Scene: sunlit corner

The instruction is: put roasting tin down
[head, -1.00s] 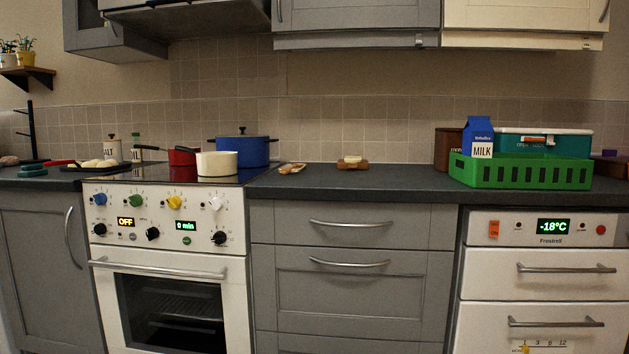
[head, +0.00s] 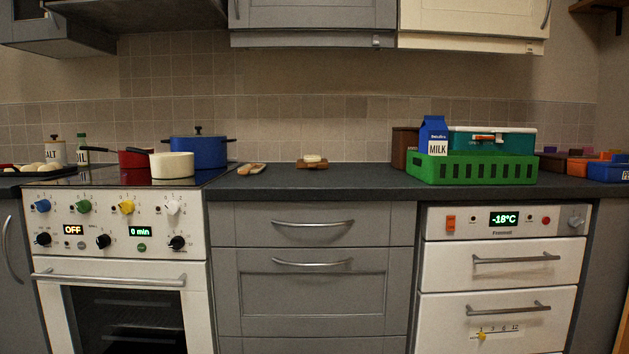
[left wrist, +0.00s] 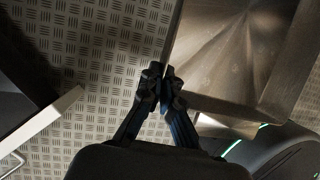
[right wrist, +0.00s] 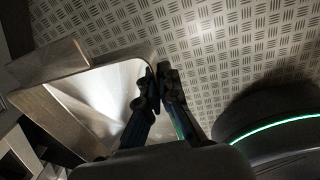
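The roasting tin is a shiny metal tray, seen from above in the left wrist view (left wrist: 235,50) and in the right wrist view (right wrist: 100,95). My left gripper (left wrist: 163,72) is closed on the tin's rim at one side. My right gripper (right wrist: 158,72) is closed on the rim at the other side. The tin is held above the patterned floor, close to my base. The inside that shows is bare. Neither the tin nor my grippers show in the head view.
The dark worktop (head: 330,180) is mostly clear between the cooker (head: 110,230) and a green crate (head: 470,170). Bread on a board (head: 312,162) lies near its back. A white pan (head: 172,165) and blue pot (head: 198,152) stand on the hob. Orange and blue bins (head: 590,165) stand at far right.

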